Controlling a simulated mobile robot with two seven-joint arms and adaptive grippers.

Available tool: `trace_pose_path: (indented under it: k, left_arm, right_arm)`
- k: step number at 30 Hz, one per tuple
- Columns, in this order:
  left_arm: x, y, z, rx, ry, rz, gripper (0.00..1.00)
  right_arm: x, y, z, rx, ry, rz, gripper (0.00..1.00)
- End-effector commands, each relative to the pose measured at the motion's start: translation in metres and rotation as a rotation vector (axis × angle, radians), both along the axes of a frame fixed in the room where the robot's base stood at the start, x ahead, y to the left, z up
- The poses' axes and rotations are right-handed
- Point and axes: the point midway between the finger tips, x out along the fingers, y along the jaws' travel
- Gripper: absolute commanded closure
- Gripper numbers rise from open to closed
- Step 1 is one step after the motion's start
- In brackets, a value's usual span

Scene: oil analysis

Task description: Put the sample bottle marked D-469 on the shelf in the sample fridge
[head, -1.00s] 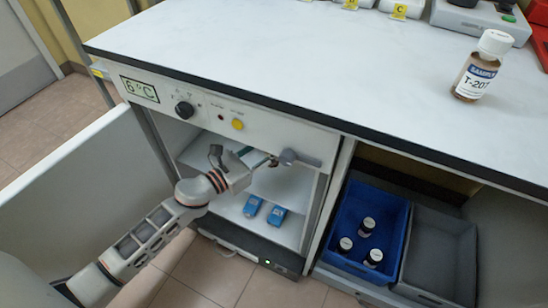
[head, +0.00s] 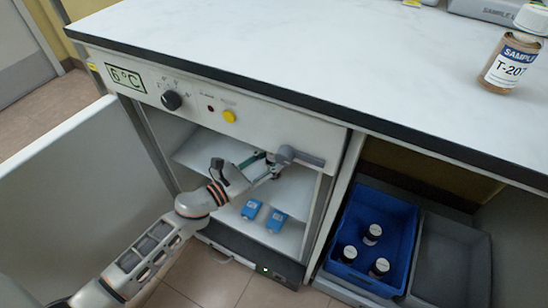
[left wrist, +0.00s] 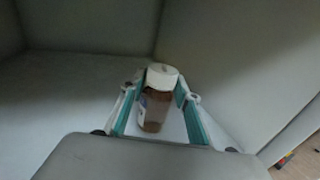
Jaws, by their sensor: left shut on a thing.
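The sample fridge (head: 200,80) is built in under the bench, and its door (head: 60,190) stands open at the left. Inside are an upper shelf (head: 195,152) and a lower shelf. My left gripper (head: 270,168) reaches into the opening at upper-shelf height. In the left wrist view, the gripper (left wrist: 160,112) is shut on a brown bottle (left wrist: 154,108) with a white cap, upright between its fingers. Its label is turned aside and unreadable. I cannot tell whether the bottle touches the shelf. The bottle cannot be made out in the head view. My right gripper is not in view.
Two blue boxes (head: 251,209) (head: 277,221) lie on the lower shelf. A grey latch handle (head: 300,157) juts by the opening's upper right. Bottle T-207 (head: 510,66) stands on the bench.

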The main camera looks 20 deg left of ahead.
Motion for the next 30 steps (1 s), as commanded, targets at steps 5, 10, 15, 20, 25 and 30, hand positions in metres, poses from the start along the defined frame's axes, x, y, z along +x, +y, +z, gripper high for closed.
trace_pose_path:
  k: [5,10,15,20,25,30]
  left_arm:
    - [-0.001,0.0,-0.005,0.0,0.002,0.0,0.53]
    - [0.0,0.0,-0.004,0.0,0.001,0.0,0.52]
    - [0.0,0.0,-0.003,0.0,0.001,0.0,0.52]
    - [-0.002,0.001,0.003,0.0,-0.001,0.0,0.52]
    - [-0.031,0.014,-0.001,0.003,0.003,0.001,0.52]
    - [-0.065,0.029,-0.001,0.001,0.004,0.0,0.52]
  right_arm:
    - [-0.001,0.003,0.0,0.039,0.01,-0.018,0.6]
    - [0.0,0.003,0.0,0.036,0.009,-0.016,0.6]
    - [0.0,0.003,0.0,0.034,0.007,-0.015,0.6]
    - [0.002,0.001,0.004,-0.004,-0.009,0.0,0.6]
    - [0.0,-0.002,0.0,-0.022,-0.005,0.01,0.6]
    - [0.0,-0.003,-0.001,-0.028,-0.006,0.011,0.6]
